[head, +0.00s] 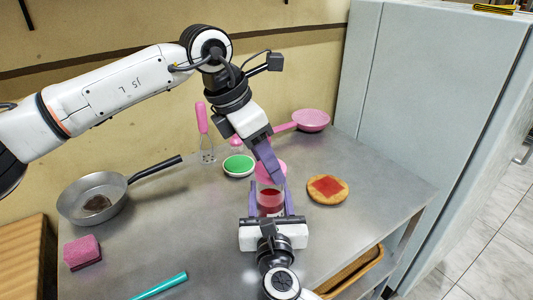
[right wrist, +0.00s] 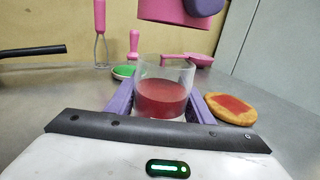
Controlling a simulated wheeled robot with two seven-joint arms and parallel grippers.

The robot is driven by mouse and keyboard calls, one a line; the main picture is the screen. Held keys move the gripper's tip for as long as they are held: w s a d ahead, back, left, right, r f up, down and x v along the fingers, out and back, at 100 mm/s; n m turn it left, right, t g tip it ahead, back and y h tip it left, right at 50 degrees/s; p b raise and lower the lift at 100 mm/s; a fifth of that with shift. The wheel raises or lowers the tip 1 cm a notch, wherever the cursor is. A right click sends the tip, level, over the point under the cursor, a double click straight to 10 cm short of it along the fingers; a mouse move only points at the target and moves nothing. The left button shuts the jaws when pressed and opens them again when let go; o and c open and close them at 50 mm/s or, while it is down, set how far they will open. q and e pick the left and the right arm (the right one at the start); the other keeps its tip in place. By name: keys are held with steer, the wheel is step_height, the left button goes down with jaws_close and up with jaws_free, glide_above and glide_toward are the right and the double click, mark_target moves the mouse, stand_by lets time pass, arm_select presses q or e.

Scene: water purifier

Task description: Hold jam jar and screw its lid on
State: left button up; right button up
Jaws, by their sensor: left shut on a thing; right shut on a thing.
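The jam jar (head: 271,199) is clear glass, partly filled with red jam, and stands upright near the table's front. My right gripper (head: 270,207) is shut around the jar's sides; its purple fingers also flank the jar (right wrist: 162,98) in the right wrist view. My left gripper (head: 273,166) comes down from above and is shut on the pink lid (head: 262,173). In the right wrist view, the lid (right wrist: 176,14) is above the open jar, with a visible gap, a little right of its middle. The left fingers partly hide the lid in the head view.
A slice of bread with jam (head: 327,188) lies right of the jar. A frying pan (head: 92,198) and pink sponge (head: 82,251) are left. A grey cabinet (head: 430,120) borders the right.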

mark_target(266, 173)
stand_by(0.5)
arm_select(q)
steer(key=shift+f, duration=0.95)
steer(key=shift+f, duration=0.6)
steer(key=m, duration=0.1)
steer(key=m+g, duration=0.1)
steer(key=m, duration=0.2)
steer(key=shift+w+m+g, duration=0.25)
steer(key=shift+m+g, duration=0.05)
steer(key=shift+g, duration=0.1)
steer(key=m, duration=0.2)
steer(key=m+g, duration=0.1)
steer(key=m, duration=0.1)
steer(key=shift+w+g, duration=0.2)
steer(key=shift+g, duration=0.1)
steer(key=shift+m, duration=0.7)
steer(key=o, duration=1)
steer(key=shift+r, duration=0.15)
